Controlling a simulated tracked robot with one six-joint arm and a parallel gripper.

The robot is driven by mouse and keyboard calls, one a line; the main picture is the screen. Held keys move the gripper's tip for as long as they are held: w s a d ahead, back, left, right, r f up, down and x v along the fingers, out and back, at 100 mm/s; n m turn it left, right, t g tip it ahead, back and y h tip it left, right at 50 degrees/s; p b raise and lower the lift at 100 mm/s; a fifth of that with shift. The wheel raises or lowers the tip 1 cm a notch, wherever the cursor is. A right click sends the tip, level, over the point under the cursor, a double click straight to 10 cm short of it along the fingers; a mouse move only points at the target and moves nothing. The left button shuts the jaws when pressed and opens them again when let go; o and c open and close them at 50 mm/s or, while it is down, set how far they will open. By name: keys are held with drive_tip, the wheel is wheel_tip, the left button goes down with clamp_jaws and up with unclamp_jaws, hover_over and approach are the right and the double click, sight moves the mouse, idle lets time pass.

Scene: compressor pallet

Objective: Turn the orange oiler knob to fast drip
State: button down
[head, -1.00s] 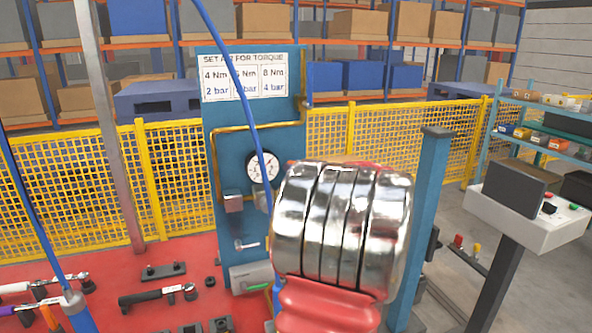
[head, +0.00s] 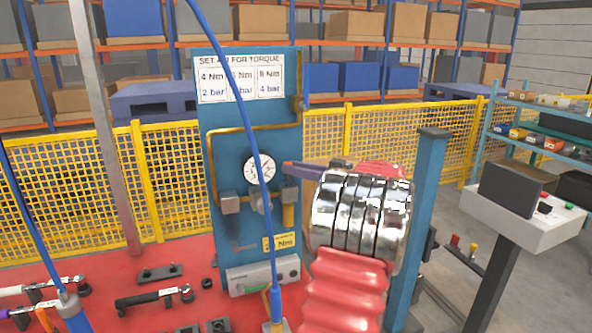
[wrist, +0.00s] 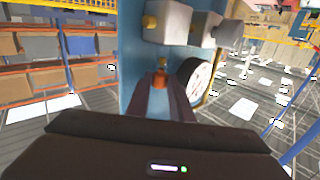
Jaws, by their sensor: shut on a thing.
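The orange oiler knob (wrist: 160,81) shows in the wrist view between the tips of my gripper (wrist: 160,88), which is shut on it. In the head view my gripper (head: 289,168) reaches left from the arm, just right of the pressure gauge (head: 259,168). The knob itself is hidden there, and its setting cannot be read. A yellow bowl (head: 288,215) hangs below the fingertips, on the blue panel (head: 228,115). The gauge also shows right of the fingers in the wrist view (wrist: 197,80).
A blue hose (head: 237,85) hangs in front of the panel. A grey box (head: 262,277) with a yellow Nm card above it sits low on the panel. A blue post (head: 418,220) stands right of my arm. Tools lie on the red surface (head: 155,255).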

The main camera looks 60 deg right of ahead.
drive_tip(key=c, duration=1.6)
unclamp_jaws()
drive_tip(key=shift+r+m+h, duration=0.1)
drive_tip(key=shift+m+h, duration=0.3)
drive_tip(key=shift+w+a+m+g+h, duration=0.15)
drive_tip(key=shift+a+m+g+h, duration=0.15)
drive_tip(key=shift+m+g+h, duration=1.15)
drive_tip(key=shift+w+a+m+g+h, duration=0.15)
drive_tip(key=shift+a+m+g+h, duration=0.2)
drive_tip(key=shift+m+h, duration=1.3)
drive_tip(key=shift+w+a+m+g+h, duration=0.25)
drive_tip(key=shift+m+g+h, duration=0.5)
drive_tip(key=shift+h, duration=1.65)
drive_tip(key=shift+s+a+m+g+h, duration=0.1)
drive_tip(key=shift+a+m+g+h, duration=0.1)
drive_tip(key=shift+m+g+h, duration=0.4)
